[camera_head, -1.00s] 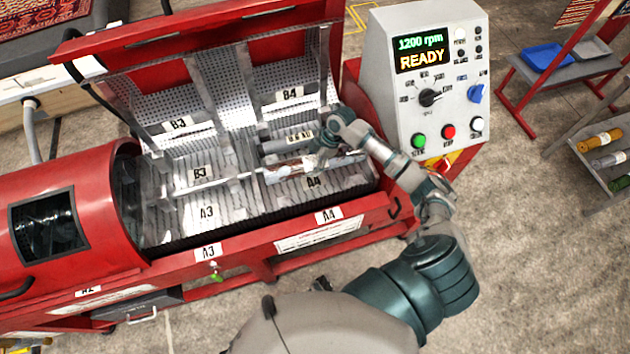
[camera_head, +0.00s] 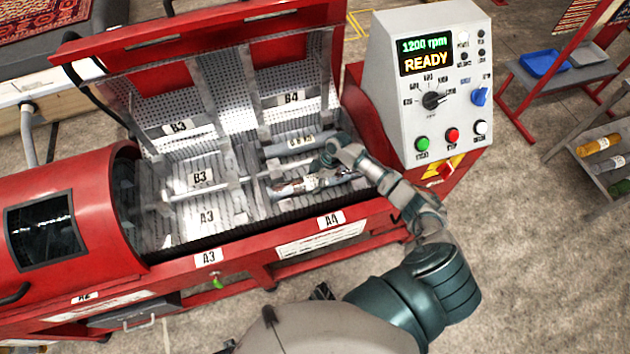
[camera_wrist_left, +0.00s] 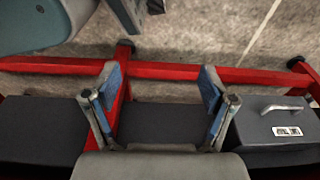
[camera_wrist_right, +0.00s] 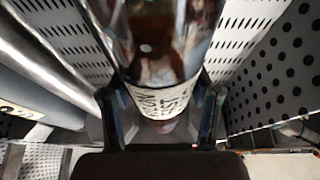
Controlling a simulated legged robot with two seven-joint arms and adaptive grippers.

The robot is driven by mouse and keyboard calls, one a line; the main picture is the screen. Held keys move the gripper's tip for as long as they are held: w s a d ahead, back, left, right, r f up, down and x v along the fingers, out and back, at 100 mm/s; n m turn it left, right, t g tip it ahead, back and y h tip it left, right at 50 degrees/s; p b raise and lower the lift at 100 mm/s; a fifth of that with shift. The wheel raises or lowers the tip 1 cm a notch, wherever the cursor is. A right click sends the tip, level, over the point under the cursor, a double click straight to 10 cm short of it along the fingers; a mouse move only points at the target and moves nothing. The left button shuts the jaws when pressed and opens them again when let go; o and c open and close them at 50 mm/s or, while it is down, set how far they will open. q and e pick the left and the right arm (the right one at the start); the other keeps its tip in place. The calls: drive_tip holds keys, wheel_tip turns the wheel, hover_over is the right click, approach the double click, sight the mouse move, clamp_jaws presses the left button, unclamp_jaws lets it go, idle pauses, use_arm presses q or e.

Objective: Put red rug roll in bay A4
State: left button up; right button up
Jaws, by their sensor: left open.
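The red rug roll (camera_head: 290,187) lies along the upper part of bay A4 (camera_head: 262,209) in the open red machine, in a clear, shiny wrap. My right gripper (camera_head: 312,180) reaches in from the right and is shut around the roll's middle. In the right wrist view the dark red roll (camera_wrist_right: 155,45), with a white label, fills the space between the fingers (camera_wrist_right: 160,118). Whether it touches the bay floor cannot be told. My left gripper (camera_wrist_left: 158,105) is open and empty, above the machine's lower red frame.
A grey roll (camera_head: 290,146) lies in bay B4, behind A4. Bays A3 (camera_head: 207,232) and B3 (camera_head: 195,160) are to the left. The control box (camera_head: 430,90) reads READY. The raised lid (camera_head: 190,35) stands behind the bays. A shelf (camera_head: 600,175) with rolls is at the right.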

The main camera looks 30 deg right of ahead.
sight(316, 178)
drive_tip(key=shift+o, duration=1.3)
drive_tip(key=shift+a, duration=0.2)
use_arm(q)
drive_tip(key=shift+a+f, duration=0.1)
drive_tip(key=shift+a, duration=0.05)
use_arm(e)
drive_tip(key=shift+d, duration=0.15)
